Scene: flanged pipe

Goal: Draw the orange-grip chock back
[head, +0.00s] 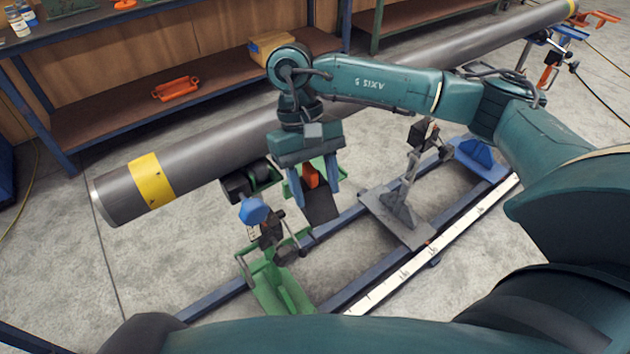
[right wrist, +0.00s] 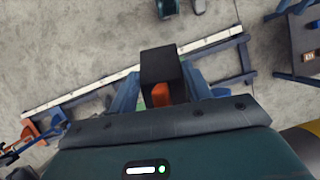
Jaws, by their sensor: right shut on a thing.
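The orange-grip chock is a black wedge (head: 321,207) with an orange grip (head: 311,175), just below the long grey pipe (head: 215,145) in the head view. My right gripper (head: 314,188) points down, with one blue finger on each side of the orange grip, and is shut on it. In the right wrist view the chock's dark block (right wrist: 160,66) and orange grip (right wrist: 160,95) sit between the fingers. Whether the chock touches the pipe or a roller is hard to tell. My left gripper is not in view.
A green roller stand (head: 275,280) with a blue knob (head: 254,210) stands left of the chock. A grey stand (head: 400,212) and a blue stand (head: 480,155) are to the right. A white scale (head: 430,250) runs along the frame. A shelf bench (head: 150,115) stands behind the pipe.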

